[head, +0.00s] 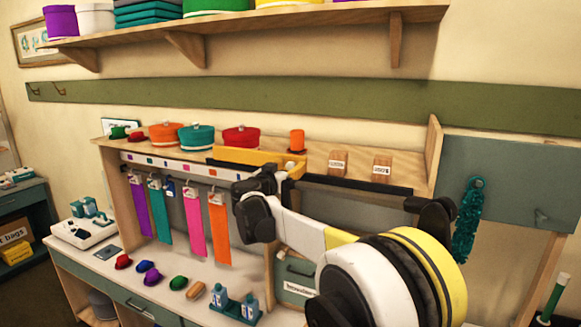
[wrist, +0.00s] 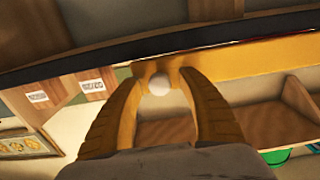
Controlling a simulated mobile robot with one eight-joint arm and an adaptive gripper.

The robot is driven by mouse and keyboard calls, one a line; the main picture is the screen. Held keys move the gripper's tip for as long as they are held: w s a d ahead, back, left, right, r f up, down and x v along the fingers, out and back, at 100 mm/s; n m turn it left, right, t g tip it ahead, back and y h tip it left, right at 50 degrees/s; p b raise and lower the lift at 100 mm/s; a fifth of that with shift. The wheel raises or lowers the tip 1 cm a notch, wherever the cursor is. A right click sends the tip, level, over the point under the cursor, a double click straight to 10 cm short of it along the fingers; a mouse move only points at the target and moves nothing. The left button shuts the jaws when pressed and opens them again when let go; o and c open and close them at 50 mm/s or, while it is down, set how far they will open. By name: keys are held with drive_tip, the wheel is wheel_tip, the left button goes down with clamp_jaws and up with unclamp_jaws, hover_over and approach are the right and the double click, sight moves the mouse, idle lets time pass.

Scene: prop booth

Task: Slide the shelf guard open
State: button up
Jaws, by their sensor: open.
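The shelf guard (head: 245,156) is a yellow bar along the front of the upper shelf, left of the middle section. In the wrist view the guard (wrist: 262,60) runs right from the fingertips, beside a dark rail (wrist: 190,38). A round white knob (wrist: 159,84) shows between my gripper's (wrist: 158,72) two yellow fingers. The fingers are open, one on each side of the knob; I cannot tell whether they touch it.
Hats (head: 197,136) and an orange cup (head: 297,140) stand on the shelf behind the guard. Wooden blocks with labels (head: 338,162) stand to its right, behind the dark rail. Coloured strips (head: 194,222) hang below. Small items and bottles (head: 221,304) stand on the counter.

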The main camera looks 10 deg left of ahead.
drive_tip(key=v, duration=1.2)
drive_tip(key=shift+w, duration=0.1)
drive_tip(key=s+d+f+g+b, duration=0.2)
drive_tip(key=s+d+f+b, duration=0.3)
drive_tip(key=d+f, duration=0.3)
drive_tip(key=s+d+f+n+g+b, duration=0.1)
drive_tip(key=s+d+f+g+b, duration=0.2)
drive_tip(key=s+d+f+b, duration=0.5)
drive_tip(key=s+d+f+g+b, duration=0.25)
drive_tip(key=d+f, duration=0.25)
drive_tip(key=d, duration=0.6)
drive_tip(key=s+d+f+n+g+y+b, duration=0.1)
drive_tip(key=s+d+f+y+b, duration=0.1)
drive_tip(key=s+f+b, duration=0.5)
drive_tip(key=s+d+f+n+g+y+b, duration=0.1)
drive_tip(key=s+f+b, duration=0.6)
drive_tip(key=s+f, duration=1)
wheel_tip(320, 180, down, 2)
drive_tip(key=d+y, duration=0.1)
drive_tip(key=y, duration=0.1)
drive_tip(key=shift+d+f+n+y, duration=0.15)
drive_tip(key=shift+f+n+y, duration=0.05)
drive_tip(key=shift+n+y, duration=0.1)
